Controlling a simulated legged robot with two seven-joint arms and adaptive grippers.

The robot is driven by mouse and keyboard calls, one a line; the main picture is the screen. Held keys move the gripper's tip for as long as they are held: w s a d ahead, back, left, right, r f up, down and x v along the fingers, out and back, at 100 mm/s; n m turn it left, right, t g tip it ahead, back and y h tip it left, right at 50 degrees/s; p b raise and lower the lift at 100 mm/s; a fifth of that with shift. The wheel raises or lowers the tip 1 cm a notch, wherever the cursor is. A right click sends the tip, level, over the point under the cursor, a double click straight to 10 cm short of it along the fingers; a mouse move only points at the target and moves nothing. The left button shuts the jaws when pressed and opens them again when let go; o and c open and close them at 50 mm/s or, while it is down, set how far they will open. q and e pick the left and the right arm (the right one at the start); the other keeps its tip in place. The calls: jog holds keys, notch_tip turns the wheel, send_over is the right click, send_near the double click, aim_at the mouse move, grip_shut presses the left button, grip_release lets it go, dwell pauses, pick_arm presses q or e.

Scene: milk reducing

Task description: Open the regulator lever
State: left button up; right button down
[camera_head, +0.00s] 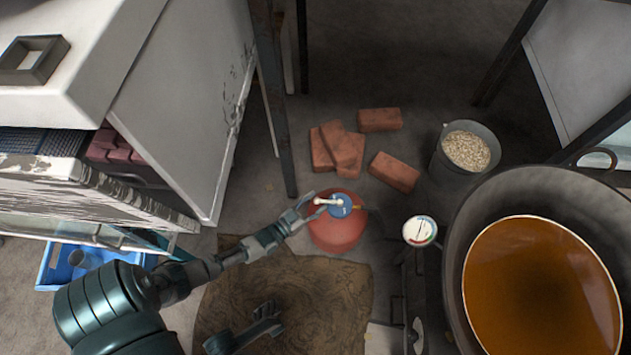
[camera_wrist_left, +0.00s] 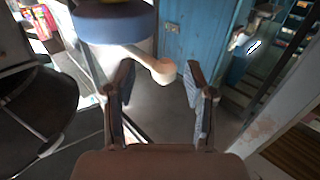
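A red gas cylinder (camera_head: 336,236) stands on the floor with a blue regulator (camera_head: 341,205) on top. The regulator's white lever (camera_head: 328,201) points left towards my left gripper (camera_head: 312,205). In the left wrist view the blue regulator (camera_wrist_left: 112,22) is at the top. The lever's rounded end (camera_wrist_left: 162,70) shows between the two spread fingers of my left gripper (camera_wrist_left: 158,85). The fingers are open, with visible gaps beside the lever end. A dark jointed part (camera_head: 250,328) at the bottom of the head view looks like my right gripper; its finger state is unclear.
A round gauge (camera_head: 420,231) and a large vat of amber liquid (camera_head: 541,288) are right of the cylinder. Loose bricks (camera_head: 394,172) and a bucket of pale pellets (camera_head: 466,151) lie behind. A white cabinet (camera_head: 185,90) stands left.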

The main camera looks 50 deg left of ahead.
pick_arm(q)
grip_shut()
jog(key=shift+r, duration=0.1)
